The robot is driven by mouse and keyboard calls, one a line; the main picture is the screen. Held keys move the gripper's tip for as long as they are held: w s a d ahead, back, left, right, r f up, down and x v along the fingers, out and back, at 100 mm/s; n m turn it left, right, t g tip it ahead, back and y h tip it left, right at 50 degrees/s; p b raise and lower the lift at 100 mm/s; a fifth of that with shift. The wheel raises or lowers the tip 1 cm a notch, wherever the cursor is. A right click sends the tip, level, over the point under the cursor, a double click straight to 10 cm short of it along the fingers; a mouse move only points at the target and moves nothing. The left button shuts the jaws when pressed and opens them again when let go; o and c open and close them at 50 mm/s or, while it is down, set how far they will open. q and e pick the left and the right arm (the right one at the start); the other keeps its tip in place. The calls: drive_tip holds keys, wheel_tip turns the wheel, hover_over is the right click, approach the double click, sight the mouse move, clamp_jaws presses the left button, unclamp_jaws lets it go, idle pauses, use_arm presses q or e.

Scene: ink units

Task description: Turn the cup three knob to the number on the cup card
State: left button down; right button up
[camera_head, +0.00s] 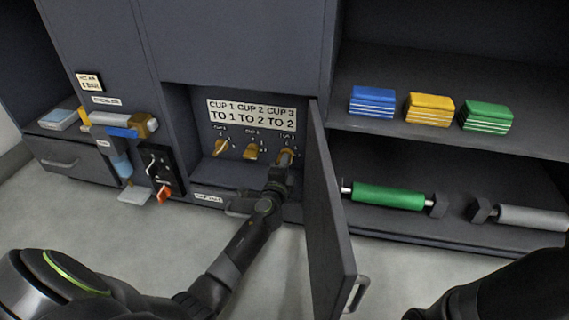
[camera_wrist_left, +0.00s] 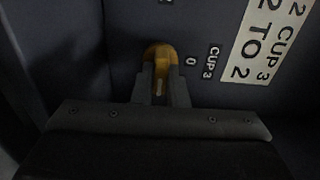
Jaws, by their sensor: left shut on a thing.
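The cup card (camera_head: 252,114) is a white sign above three yellow knobs. It reads cup 1 to 1, cup 2 to 2, cup 3 to 2. Part of it shows in the left wrist view (camera_wrist_left: 268,40). The cup three knob (camera_head: 287,153) is the rightmost one and also shows in the left wrist view (camera_wrist_left: 158,53), with a 0 mark beside it. My left gripper (camera_head: 284,164) is shut on this knob, and its fingers (camera_wrist_left: 161,88) hide much of it. The cup one knob (camera_head: 221,147) and cup two knob (camera_head: 251,151) stand free to the left. My right gripper is not in view.
An open cabinet door (camera_head: 328,215) stands just right of my left arm. Shelves on the right hold blue (camera_head: 372,101), yellow (camera_head: 429,108) and green (camera_head: 487,116) blocks, and a green roller (camera_head: 388,196) and a grey roller (camera_head: 531,217). A dispenser mechanism (camera_head: 125,125) is at the left.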

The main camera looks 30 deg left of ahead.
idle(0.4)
use_arm(q)
drive_tip(key=c, duration=1.4)
unclamp_jaws()
drive_tip(key=shift+c, duration=0.2)
